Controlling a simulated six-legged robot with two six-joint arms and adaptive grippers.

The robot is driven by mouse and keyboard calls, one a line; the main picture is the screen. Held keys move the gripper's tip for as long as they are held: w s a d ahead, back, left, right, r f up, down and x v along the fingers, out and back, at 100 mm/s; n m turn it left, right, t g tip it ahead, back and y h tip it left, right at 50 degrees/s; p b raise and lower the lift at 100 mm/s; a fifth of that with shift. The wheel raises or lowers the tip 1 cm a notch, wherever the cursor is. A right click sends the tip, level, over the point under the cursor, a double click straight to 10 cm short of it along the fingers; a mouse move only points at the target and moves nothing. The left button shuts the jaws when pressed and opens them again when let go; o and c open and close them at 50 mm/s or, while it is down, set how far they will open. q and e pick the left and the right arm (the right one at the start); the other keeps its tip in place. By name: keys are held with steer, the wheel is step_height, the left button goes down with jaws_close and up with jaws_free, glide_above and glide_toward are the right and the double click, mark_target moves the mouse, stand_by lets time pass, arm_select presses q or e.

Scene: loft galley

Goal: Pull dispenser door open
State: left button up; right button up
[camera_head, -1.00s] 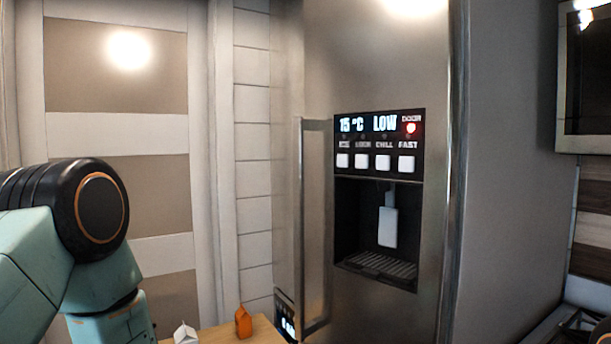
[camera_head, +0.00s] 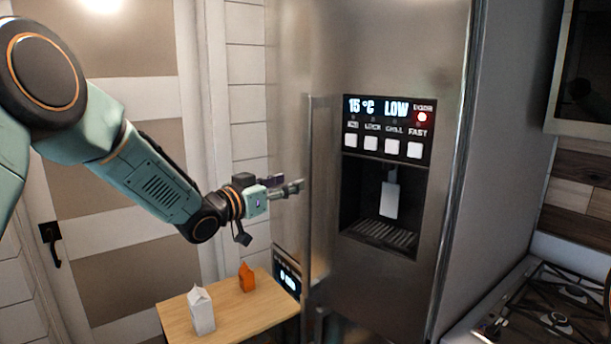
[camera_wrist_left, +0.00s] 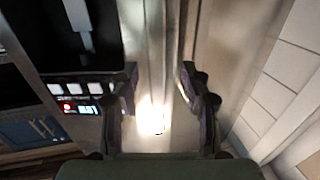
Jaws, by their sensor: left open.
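The tall steel fridge (camera_head: 400,45) has a dispenser with a display panel (camera_head: 388,127) reading 15 °C and LOW, with a red light under DOOR. Its long vertical door handle (camera_head: 311,150) stands at the door's left side. The door looks shut. My left gripper (camera_head: 297,187) is open, at the handle's left side about mid-height. In the left wrist view the open fingers (camera_wrist_left: 158,82) point toward the door, and the handle bar (camera_wrist_left: 152,45) runs between them in the picture. I cannot tell whether they touch it. My right gripper is not in view.
A wooden table (camera_head: 235,322) below my left arm holds a white carton (camera_head: 201,311) and an orange carton (camera_head: 246,277). A dark device with a lit display (camera_head: 287,276) stands beside the fridge. A gas hob (camera_head: 555,315) is at the lower right. A door with a black handle (camera_head: 51,244) is behind.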

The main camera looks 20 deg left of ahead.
mark_target(305, 178)
arm_select(q)
steer(key=w+d, duration=0.1)
steer(key=w, duration=0.1)
steer(key=w+d, duration=0.2)
steer(key=shift+d+p, duration=0.1)
steer(key=shift+p, duration=0.3)
steer(key=shift+w+a, duration=0.35)
steer(key=shift+w, duration=0.6)
steer(key=shift+w+d, duration=0.35)
steer(key=shift+d, duration=0.4)
steer(key=shift+s+a, duration=0.3)
steer(key=shift+a, duration=0.3)
steer(key=c, duration=0.5)
steer(key=shift+c, duration=0.7)
steer(key=shift+w+d, duration=0.15)
steer(key=shift+d, duration=0.25)
steer(key=shift+c, duration=1.4)
steer(key=shift+a+f, duration=0.15)
jaws_close()
